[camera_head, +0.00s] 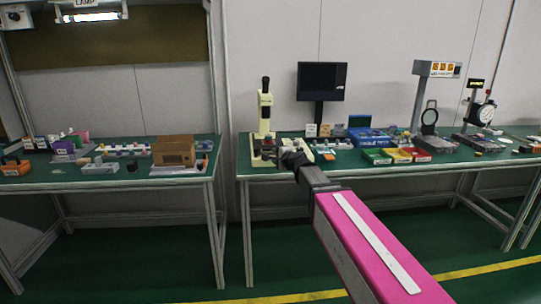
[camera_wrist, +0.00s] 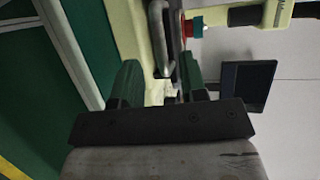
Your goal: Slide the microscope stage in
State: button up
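The cream microscope (camera_head: 264,118) stands upright at the left end of the right bench. In the head view my gripper (camera_head: 292,158) is at its base and hides part of the stage area. In the wrist view, which is turned on its side, my gripper (camera_wrist: 160,82) is open, with its two dark fingers apart. A grey metal handle (camera_wrist: 158,38) reaches down between the fingers, with gaps on both sides. The cream microscope base (camera_wrist: 127,30) lies beside the handle. A red and green part (camera_wrist: 192,27) of the microscope is close by. Where the stage's edges lie is unclear.
A monitor (camera_head: 321,82) stands behind the microscope to the right. Small boxes, a blue tray (camera_head: 369,137) and coloured bins (camera_head: 398,155) fill the bench rightwards. A second bench (camera_head: 100,180) with a cardboard box (camera_head: 173,151) is on the left, across a gap.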

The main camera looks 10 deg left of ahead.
aim_at(269, 150)
jog(key=x, duration=0.5)
jog(key=shift+w+a, duration=0.2)
jog(key=shift+w, duration=0.1)
jog(key=shift+c, duration=0.3)
grip_shut()
jog(key=shift+w+a, duration=0.25)
jog(key=shift+w, duration=0.7)
jog(key=shift+w+a, duration=0.2)
jog(key=shift+w, duration=0.75)
jog(key=shift+s, duration=0.1)
jog(key=shift+o, duration=0.3)
grip_release()
